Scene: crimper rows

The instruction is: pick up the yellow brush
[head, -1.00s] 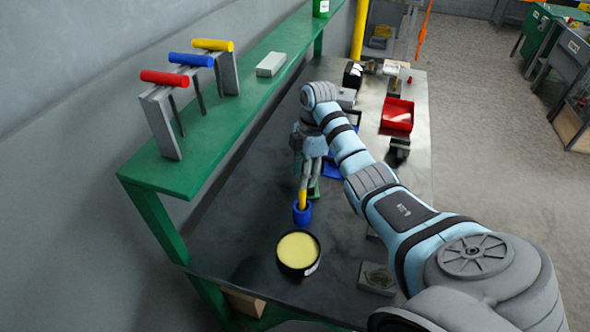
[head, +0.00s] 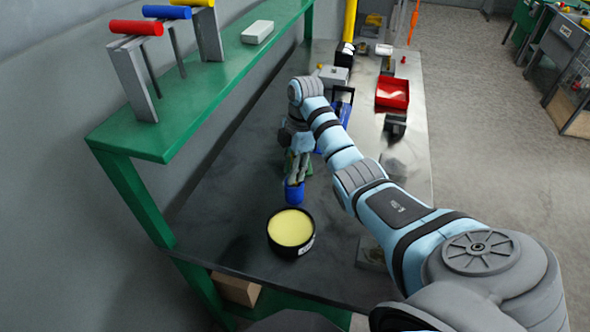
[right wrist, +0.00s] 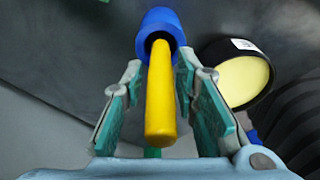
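The yellow brush shows in the right wrist view as a thick yellow handle (right wrist: 160,105), its far end inside a blue cup (right wrist: 160,32). In the head view the blue cup (head: 294,192) stands on the dark bench, and the handle is mostly hidden by my right gripper (head: 297,172). In the right wrist view my right gripper (right wrist: 160,78) is open, one teal-padded finger on each side of the handle, with gaps between pads and handle. My left gripper is not in view.
A round black tub with yellow contents (head: 291,230) stands close to the cup. A green shelf (head: 190,110) runs along the wall, bearing a rack with coloured handles (head: 150,60) and a pale block (head: 257,32). A red bin (head: 392,92) sits farther back.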

